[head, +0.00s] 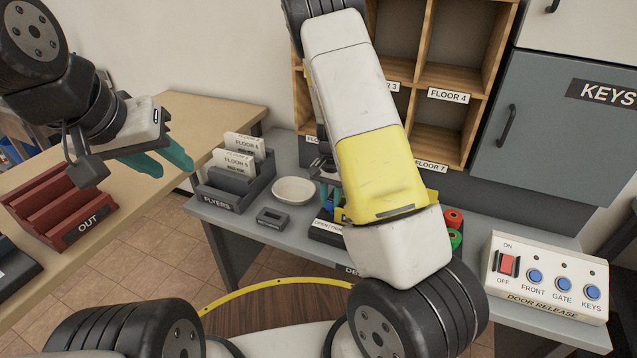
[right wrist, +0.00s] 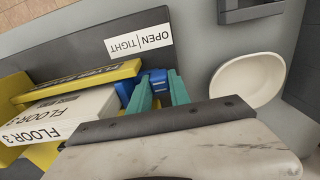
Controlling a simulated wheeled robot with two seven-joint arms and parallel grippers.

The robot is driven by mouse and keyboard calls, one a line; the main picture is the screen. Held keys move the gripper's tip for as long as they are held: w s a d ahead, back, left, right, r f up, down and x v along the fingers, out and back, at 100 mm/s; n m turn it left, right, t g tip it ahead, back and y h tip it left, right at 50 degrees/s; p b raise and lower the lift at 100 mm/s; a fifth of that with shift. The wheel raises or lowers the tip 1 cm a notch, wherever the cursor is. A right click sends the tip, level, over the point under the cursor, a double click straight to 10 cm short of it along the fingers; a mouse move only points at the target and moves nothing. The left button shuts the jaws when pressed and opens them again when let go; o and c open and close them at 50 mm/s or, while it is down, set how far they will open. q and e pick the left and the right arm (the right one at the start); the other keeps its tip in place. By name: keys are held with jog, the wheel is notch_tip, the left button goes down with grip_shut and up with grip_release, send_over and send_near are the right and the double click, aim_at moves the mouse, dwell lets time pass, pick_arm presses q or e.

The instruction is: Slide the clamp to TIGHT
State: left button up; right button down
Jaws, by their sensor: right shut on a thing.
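The clamp is a blue block (right wrist: 156,76) at the end of a yellow-barred frame (right wrist: 75,80), beside a white OPEN | TIGHT label (right wrist: 138,42). In the right wrist view the label is upside down, with OPEN on the right and TIGHT on the left. My right gripper's teal fingers (right wrist: 160,90) are shut on the blue clamp. In the head view my right arm hides most of the clamp and that gripper; the label (head: 328,227) shows in part. My left gripper (head: 160,158) is open and empty, above the wooden table at left, far from the clamp.
A white FLOOR 3 bundle (right wrist: 65,118) lies by the yellow bars. A white bowl (head: 293,190) and a flyers tray (head: 235,190) stand left of the clamp. Green and red rolls (head: 454,230) and a door-release panel (head: 545,278) are to the right. Wooden pigeonholes (head: 440,95) rise behind.

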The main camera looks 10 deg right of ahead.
jog(key=shift+s+d, duration=0.25)
jog(key=shift+d, duration=0.1)
jog(key=c, duration=1.2)
grip_release()
jog(key=shift+r, duration=0.1)
notch_tip(320, 180, up, 8)
jog(key=shift+f, duration=0.2)
